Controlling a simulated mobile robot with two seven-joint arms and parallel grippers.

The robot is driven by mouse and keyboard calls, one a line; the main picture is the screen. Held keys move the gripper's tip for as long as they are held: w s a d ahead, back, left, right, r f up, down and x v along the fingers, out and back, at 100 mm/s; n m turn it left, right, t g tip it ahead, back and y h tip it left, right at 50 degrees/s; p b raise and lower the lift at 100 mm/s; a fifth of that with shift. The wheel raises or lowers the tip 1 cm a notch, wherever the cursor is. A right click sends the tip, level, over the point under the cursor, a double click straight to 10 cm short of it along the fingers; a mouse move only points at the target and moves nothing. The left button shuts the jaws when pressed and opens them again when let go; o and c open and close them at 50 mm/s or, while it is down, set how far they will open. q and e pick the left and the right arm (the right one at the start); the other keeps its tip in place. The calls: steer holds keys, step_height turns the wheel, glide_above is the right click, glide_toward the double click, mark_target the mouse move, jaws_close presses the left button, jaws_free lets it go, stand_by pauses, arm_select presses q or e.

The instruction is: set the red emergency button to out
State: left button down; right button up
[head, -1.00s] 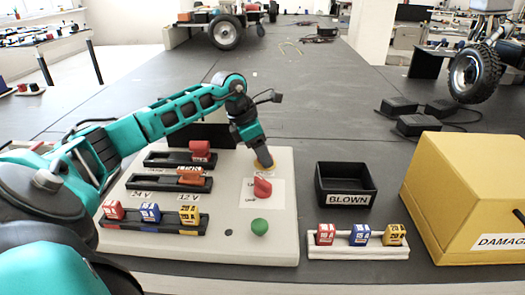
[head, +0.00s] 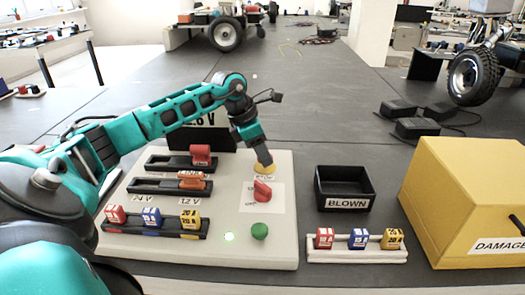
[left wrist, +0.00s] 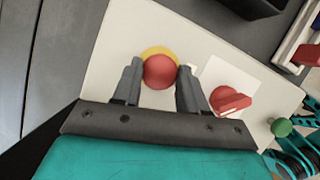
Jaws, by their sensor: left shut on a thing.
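The red emergency button (left wrist: 160,70) is a round red cap on a yellow ring on the pale panel (head: 280,240). My left gripper (head: 264,167) is at the button at the panel's back right. In the left wrist view its two fingers are on either side of the red cap, shut on it. In the head view the gripper hides the red cap, and only part of the yellow ring (head: 269,170) shows.
A red rotary switch (head: 263,191) and a green button (head: 259,231) sit in front. A black display (head: 212,135) shows voltage text. A black BLOWN bin (head: 346,203), fuse rack (head: 350,256) and yellow box (head: 465,190) stand right.

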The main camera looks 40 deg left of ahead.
arm_select(q)
steer(key=shift+r, duration=0.2)
steer(key=c, duration=0.8)
jaws_free()
steer(key=shift+r, duration=0.1)
steer(key=shift+o, duration=1.1)
arm_select(e)
steer(key=shift+s+d+f, duration=0.2)
steer(key=shift+s+f, duration=0.1)
steer(key=shift+f, duration=0.1)
arm_select(q)
steer(key=p+v, duration=0.1)
steer(key=v, duration=1.1)
steer(key=shift+s+r, duration=0.2)
steer(key=shift+r, duration=0.15)
arm_select(e)
steer(key=shift+d+r, duration=0.25)
steer(key=shift+r, duration=0.05)
steer(key=shift+s, duration=0.1)
arm_select(q)
steer(key=shift+f, duration=0.1)
arm_select(e)
steer(key=shift+s, duration=0.1)
